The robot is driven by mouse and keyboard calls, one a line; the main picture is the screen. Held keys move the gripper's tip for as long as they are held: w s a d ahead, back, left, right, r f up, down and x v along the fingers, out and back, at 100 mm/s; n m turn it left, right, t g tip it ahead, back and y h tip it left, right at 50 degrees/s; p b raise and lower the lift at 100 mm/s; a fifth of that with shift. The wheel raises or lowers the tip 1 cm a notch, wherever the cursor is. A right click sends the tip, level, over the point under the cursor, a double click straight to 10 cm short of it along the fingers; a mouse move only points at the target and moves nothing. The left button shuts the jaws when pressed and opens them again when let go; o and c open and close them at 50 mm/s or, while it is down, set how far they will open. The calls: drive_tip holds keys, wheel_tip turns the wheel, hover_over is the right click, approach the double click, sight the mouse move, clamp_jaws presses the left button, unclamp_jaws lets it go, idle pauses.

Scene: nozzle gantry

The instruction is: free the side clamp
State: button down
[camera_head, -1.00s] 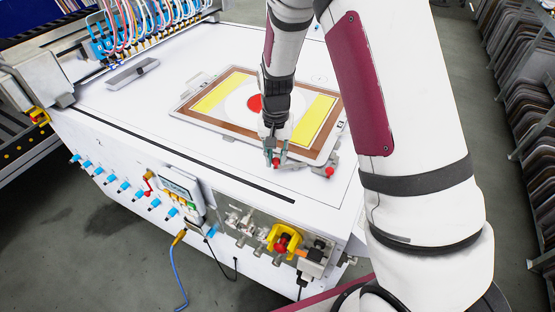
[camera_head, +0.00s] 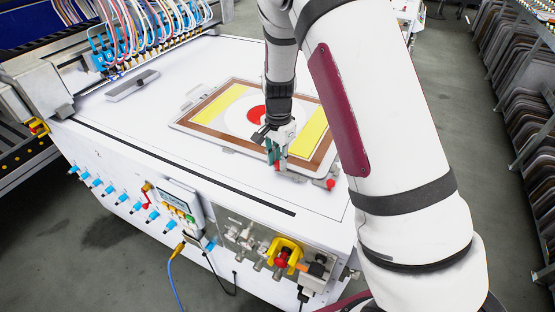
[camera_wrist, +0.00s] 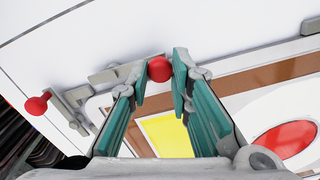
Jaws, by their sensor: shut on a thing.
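My gripper (camera_head: 275,158) is at the near edge of the framed plate (camera_head: 196,127), fingers pointing down. In the wrist view, its two teal fingers (camera_wrist: 159,76) are on either side of a red ball knob (camera_wrist: 159,69), shut on it. The knob sits on the end of a grey metal clamp (camera_wrist: 118,72) at the plate's edge; the fingers partly hide the clamp. A second clamp with a red knob (camera_wrist: 37,105) stands to the left in the wrist view, at the plate's corner; its knob shows right of my gripper in the head view (camera_head: 331,184).
A gantry with blue nozzles and hoses (camera_head: 120,50) stands at the back left. A control box (camera_head: 181,200) and a yellow-ringed red button (camera_head: 282,258) are on the front face.

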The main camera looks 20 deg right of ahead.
drive_tip(key=shift+w, duration=0.1)
idle(0.3)
drive_tip(key=c, duration=1.4)
unclamp_jaws()
drive_tip(key=shift+c, duration=0.2)
drive_tip(key=shift+r, duration=0.15)
wheel_tip(320, 180, up, 12)
